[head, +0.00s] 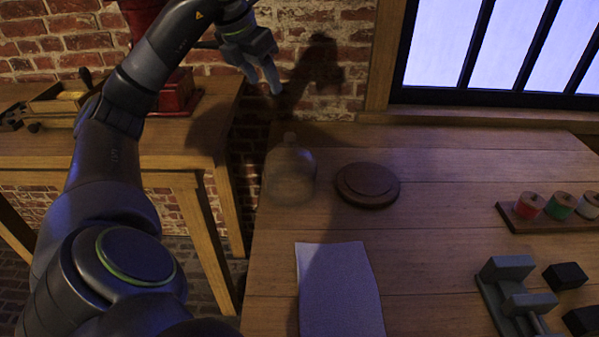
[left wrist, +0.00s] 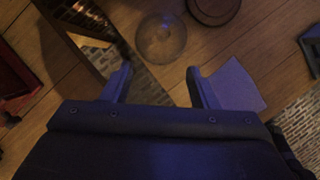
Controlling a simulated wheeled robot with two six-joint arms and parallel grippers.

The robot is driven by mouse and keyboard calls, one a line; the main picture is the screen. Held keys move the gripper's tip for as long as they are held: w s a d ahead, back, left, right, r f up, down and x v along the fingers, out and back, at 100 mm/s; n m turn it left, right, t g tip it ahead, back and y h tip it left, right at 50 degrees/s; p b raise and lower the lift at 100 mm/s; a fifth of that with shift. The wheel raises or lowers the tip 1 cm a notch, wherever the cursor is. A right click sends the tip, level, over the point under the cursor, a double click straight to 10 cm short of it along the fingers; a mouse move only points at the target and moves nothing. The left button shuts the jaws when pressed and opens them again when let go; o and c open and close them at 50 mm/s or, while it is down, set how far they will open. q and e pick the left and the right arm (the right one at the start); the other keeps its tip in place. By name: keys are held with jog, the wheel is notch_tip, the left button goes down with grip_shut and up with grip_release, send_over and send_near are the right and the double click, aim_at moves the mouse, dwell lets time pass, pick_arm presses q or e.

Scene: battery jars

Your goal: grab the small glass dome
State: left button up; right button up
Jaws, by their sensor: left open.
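The small glass dome (head: 290,173) is clear, with a knob on top. It stands upright on the left end of the wooden table, just left of a round dark wooden base (head: 367,185). In the left wrist view the dome (left wrist: 161,38) shows from above, beyond the fingertips, with the round base (left wrist: 213,8) to its right. My left gripper (head: 262,80) is raised above and behind the dome in the head view, apart from it. In the left wrist view its two fingers (left wrist: 160,78) are spread with nothing between them. My right gripper is not in view.
A white cloth (head: 340,290) lies in front of the dome. Spools on a wooden rack (head: 540,213) and a grey metal vise-like tool (head: 515,295) are at the right. A gap separates this table from the side table (head: 150,150) at the left.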

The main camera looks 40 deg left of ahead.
pick_arm(q)
send_over(289, 135)
jog(key=s, duration=0.1)
jog(key=f, duration=1.1)
jog(key=shift+s+a+f, duration=0.2)
jog(key=shift+a+f, duration=0.1)
jog(key=shift+f, duration=0.1)
jog(key=shift+s+d+x, duration=0.1)
jog(key=shift+x, duration=0.85)
jog(key=shift+s+d+x, duration=0.1)
jog(key=shift+x, duration=0.9)
jog(key=shift+s+d+x, duration=0.1)
jog(key=shift+s+x, duration=0.05)
jog(key=shift+x, duration=0.8)
jog(key=shift+f, duration=0.1)
jog(key=shift+c, duration=0.4)
jog(key=c, duration=1.1)
